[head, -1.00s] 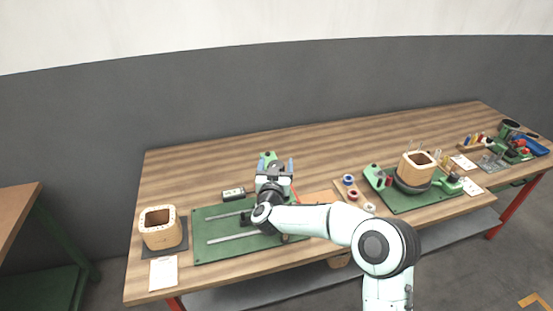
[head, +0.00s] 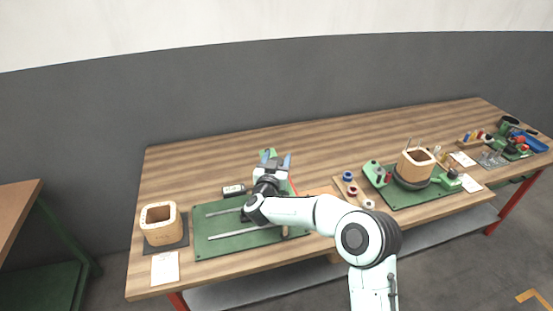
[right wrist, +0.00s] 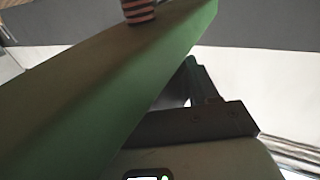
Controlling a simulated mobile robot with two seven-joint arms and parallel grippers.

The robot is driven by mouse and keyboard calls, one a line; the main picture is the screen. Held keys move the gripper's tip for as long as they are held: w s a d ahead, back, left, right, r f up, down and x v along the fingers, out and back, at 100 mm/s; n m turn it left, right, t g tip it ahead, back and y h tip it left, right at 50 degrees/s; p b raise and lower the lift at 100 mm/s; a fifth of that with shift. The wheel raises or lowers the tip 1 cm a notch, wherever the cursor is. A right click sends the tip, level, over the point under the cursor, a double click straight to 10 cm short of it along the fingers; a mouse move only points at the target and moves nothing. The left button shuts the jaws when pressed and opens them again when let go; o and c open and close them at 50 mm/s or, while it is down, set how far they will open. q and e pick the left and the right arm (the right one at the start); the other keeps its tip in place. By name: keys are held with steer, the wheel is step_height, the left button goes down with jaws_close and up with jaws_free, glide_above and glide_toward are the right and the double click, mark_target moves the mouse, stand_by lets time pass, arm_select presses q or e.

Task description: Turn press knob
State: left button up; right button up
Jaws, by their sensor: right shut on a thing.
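The press is a green machine (head: 268,153) at the back of a green base plate (head: 215,240) with two pale rails; my arm covers most of it in the head view. My right gripper (head: 276,160) is at the press, its bluish fingers pointing up and away. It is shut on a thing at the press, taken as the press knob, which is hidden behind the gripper. In the right wrist view a large green press surface (right wrist: 100,85) fills the left side, with a dark bracket (right wrist: 190,122) close by. My left gripper is not in view.
A wooden coil frame (head: 160,222) stands left of the plate, with a paper card (head: 165,267) in front. A spool rack (head: 352,189) and another green station (head: 410,200) stand to the right. The table's back strip is clear. A striped cylinder (right wrist: 138,10) shows in the wrist view.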

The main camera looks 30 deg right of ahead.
steer(key=shift+m+g+h, duration=0.4)
steer(key=shift+h, duration=0.1)
steer(key=o, duration=1)
steer(key=shift+c, duration=0.2)
steer(key=shift+s, duration=0.1)
